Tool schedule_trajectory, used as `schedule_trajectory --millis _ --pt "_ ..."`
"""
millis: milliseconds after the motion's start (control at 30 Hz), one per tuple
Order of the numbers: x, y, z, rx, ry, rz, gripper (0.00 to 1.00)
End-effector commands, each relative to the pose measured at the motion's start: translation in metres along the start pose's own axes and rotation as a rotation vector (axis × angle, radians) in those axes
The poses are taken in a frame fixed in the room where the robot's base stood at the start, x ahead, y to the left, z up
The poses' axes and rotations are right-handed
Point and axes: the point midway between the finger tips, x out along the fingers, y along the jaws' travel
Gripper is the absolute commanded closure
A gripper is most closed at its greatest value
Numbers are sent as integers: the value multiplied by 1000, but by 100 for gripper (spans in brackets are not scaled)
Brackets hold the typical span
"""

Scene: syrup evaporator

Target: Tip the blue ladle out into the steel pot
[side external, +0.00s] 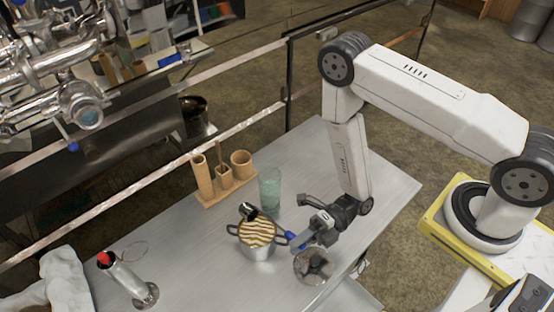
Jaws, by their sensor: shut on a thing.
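The steel pot (256,252) stands on the metal table, with dark side handles and a brown-and-white wavy striped surface at its top. My gripper (303,236) is just right of the pot, low over the table, shut on the blue ladle. A blue part of the ladle (291,237) shows at the jaws, beside the pot's right handle. The rest of the ladle is hard to make out. A small dark, shiny piece (248,211) sits at the pot's back rim; I cannot tell whether it belongs to the ladle.
A clear round vessel with dark contents (314,268) stands close in front of my gripper. A green glass (270,188) stands behind the pot. A wooden rack with cups (222,183) is at the back left. A red-topped metal instrument (122,272) is at left. The table between is clear.

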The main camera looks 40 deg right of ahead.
Motion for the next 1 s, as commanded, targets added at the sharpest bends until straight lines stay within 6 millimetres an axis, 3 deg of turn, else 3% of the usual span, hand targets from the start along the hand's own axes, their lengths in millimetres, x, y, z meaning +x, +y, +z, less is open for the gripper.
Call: schedule_trajectory --millis 467,1000 --pt "0 6 2 35 0 -4 100" --pt "2 32 13 232 0 -37 100"
